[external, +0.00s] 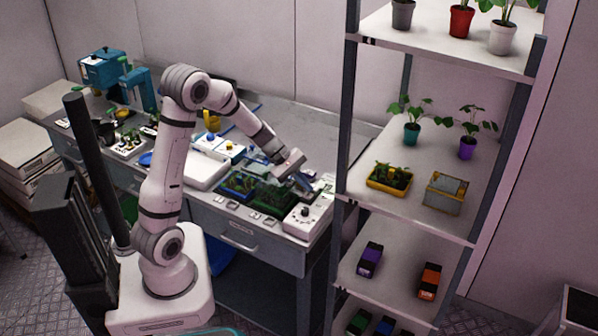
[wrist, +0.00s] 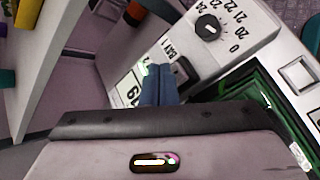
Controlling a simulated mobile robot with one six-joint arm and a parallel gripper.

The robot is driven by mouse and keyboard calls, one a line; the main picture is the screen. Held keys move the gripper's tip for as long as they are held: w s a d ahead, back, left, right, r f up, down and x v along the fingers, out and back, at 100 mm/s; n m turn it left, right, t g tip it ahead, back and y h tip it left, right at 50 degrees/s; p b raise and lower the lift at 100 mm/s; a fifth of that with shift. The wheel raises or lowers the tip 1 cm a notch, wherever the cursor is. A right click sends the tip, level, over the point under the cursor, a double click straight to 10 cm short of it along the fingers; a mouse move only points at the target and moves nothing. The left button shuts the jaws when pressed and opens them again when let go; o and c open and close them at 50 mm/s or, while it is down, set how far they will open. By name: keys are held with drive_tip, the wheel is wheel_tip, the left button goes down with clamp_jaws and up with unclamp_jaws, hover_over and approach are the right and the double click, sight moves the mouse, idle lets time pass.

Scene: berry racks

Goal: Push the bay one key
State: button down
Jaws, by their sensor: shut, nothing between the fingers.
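A white control box (wrist: 232,52) with a black dial (wrist: 208,27) and printed numbers carries the label "BAY 1" in the wrist view. In the external view my gripper (external: 303,182) is above the back part of the white box (external: 308,218).
A dark green tray of plants (external: 268,198) stands directly left of the box on the bench (external: 243,236). Its green rim (wrist: 262,95) is close to my fingers in the wrist view. A shelf rack (external: 428,215) with pots and small boxes stands close on the right.

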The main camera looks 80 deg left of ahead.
drive_tip(key=shift+f, duration=0.15)
drive_tip(key=shift+f+b, duration=0.3)
drive_tip(key=shift+b, duration=0.3)
drive_tip(key=shift+f, duration=0.2)
idle(0.4)
drive_tip(key=shift+r, duration=0.1)
drive_tip(key=shift+r, duration=0.55)
wheel_tip(320, 180, up, 6)
drive_tip(key=p, duration=0.4)
idle(0.6)
